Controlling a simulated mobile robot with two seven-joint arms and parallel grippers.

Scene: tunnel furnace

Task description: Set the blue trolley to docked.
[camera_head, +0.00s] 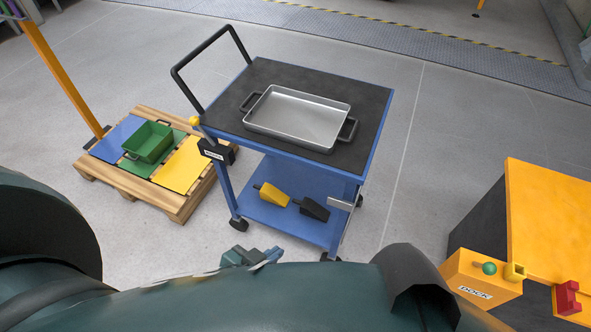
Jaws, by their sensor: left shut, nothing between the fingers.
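The blue trolley (373,152) stands upright on the floor in the middle, with a black top and a black push handle (197,57) at its upper left. A yellow-knobbed lever (195,121) and a small black labelled box (215,151) sit at its left corner. The orange block marked DOCK (478,283) is at the lower right, with a green knob (489,268), a yellow socket (515,271) and a red part (567,298). The trolley is apart from it. My left gripper (250,257) is shut and empty in front of the trolley, partly hidden by my arm. My right gripper is not in view.
A metal tray (297,146) rests on the trolley top. A yellow wedge (271,194) and a black wedge (312,208) lie on its lower shelf. A wooden pallet (170,204) with coloured panels and a green bin (150,141) stands left. Floor between trolley and dock is clear.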

